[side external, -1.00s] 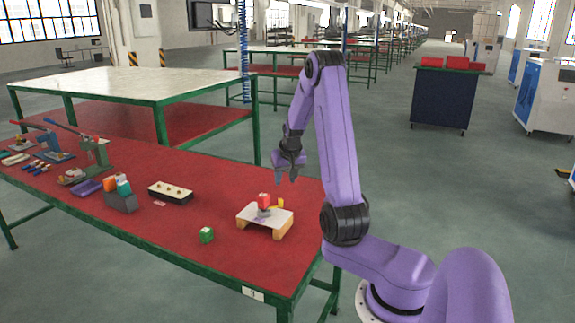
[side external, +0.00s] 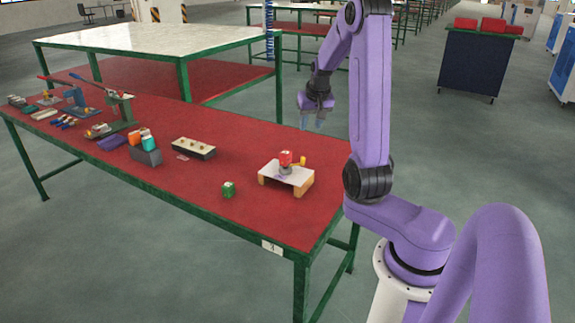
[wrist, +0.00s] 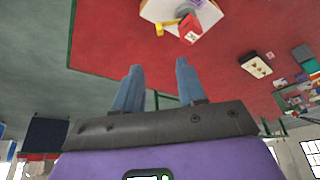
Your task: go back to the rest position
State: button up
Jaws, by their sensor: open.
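My gripper (side external: 313,122) is open and empty, raised in the air above the far right edge of the red table. In the wrist view its two blue-grey fingers (wrist: 157,88) stand apart with nothing between them. A small white-topped stand with wooden legs (side external: 297,176) sits on the table's right end, below my gripper and apart from it. On the stand are a red object (side external: 285,157) and a yellow piece (side external: 302,161). The red object also shows in the wrist view (wrist: 189,29).
Several tools lie at the left. A white-topped table (side external: 150,47) stands behind. Space around my gripper is clear.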

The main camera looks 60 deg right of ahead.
jog(key=w+a+n+y, duration=0.3)
jog(key=a+n, duration=0.7)
jog(key=a, duration=1.5)
jog(key=s+a+n+g+y, duration=0.15)
jog(key=s+a+n, duration=0.35)
jog(key=s+a, duration=0.5)
jog(key=s+n+g, duration=0.1)
jog(key=s+n, duration=0.5)
jog(key=s, duration=0.9)
jog(key=shift+a+n+h, duration=0.35)
jog(key=shift+a+n, duration=0.05)
jog(key=shift+a, duration=0.05)
jog(key=shift+r+g, duration=0.1)
jog(key=shift+g, duration=0.15)
